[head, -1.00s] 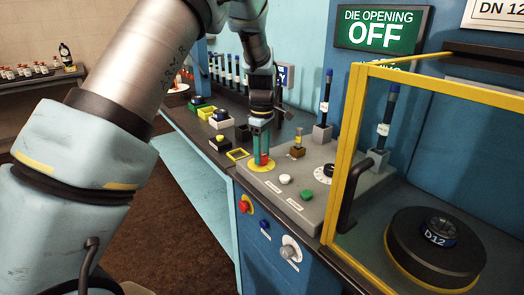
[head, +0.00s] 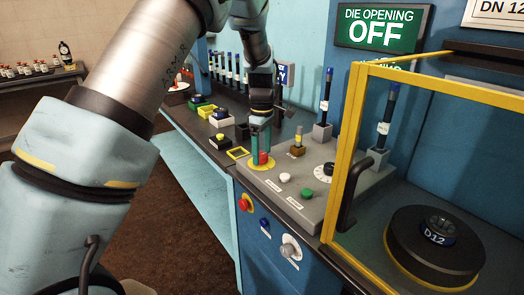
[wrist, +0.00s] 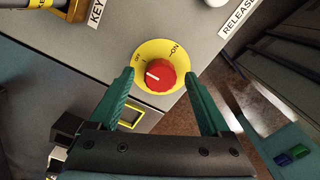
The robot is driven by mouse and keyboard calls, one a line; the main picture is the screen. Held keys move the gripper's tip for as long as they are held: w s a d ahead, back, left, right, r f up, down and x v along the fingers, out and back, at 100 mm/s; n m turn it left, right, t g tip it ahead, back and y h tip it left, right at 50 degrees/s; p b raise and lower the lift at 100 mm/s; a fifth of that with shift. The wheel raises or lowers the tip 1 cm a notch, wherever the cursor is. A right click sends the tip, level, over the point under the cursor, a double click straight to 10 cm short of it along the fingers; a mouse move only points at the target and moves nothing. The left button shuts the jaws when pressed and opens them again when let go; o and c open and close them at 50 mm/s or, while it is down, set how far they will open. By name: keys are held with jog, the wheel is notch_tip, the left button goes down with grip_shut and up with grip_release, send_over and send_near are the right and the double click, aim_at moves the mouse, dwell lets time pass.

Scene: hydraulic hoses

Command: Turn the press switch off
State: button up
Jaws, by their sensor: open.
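The press switch is a round red knob (wrist: 155,75) on a yellow disc (wrist: 165,46) marked ON and what looks like OFF. A short white mark on the knob points left, towards the OFF side. In the head view the red knob (head: 263,158) stands at the near left of the grey control panel (head: 262,187). My gripper (wrist: 159,77) is open, with its green fingers on either side of the knob and a gap at each side. In the head view my gripper (head: 260,150) points down over the switch; its fingers partly cover it.
A yellow-framed guard (head: 347,150) stands at the right. A green sign (head: 382,28) reads "DIE OPENING OFF".

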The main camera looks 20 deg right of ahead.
aim_at(262, 154)
notch_tip(262, 154, up, 11)
jog(key=b, duration=0.2)
dwell(0.4)
jog(key=shift+f, duration=0.1)
jog(key=w+a+f+m, duration=0.1)
jog(key=a, duration=0.8)
jog(key=w+a+f+m, duration=0.1)
jog(key=a+f+m, duration=0.1)
jog(key=a, duration=0.7)
jog(key=s+a+f+m, duration=0.2)
jog(key=s+a, duration=0.4)
jog(key=a, duration=0.3)
jog(key=s+a+f+m+t, duration=0.1)
jog(key=s+a+f+m, duration=0.2)
jog(key=s+a, duration=0.3)
jog(key=a, duration=0.4)
jog(key=shift+s+m+t, duration=0.25)
jog(key=shift+m+t, duration=0.05)
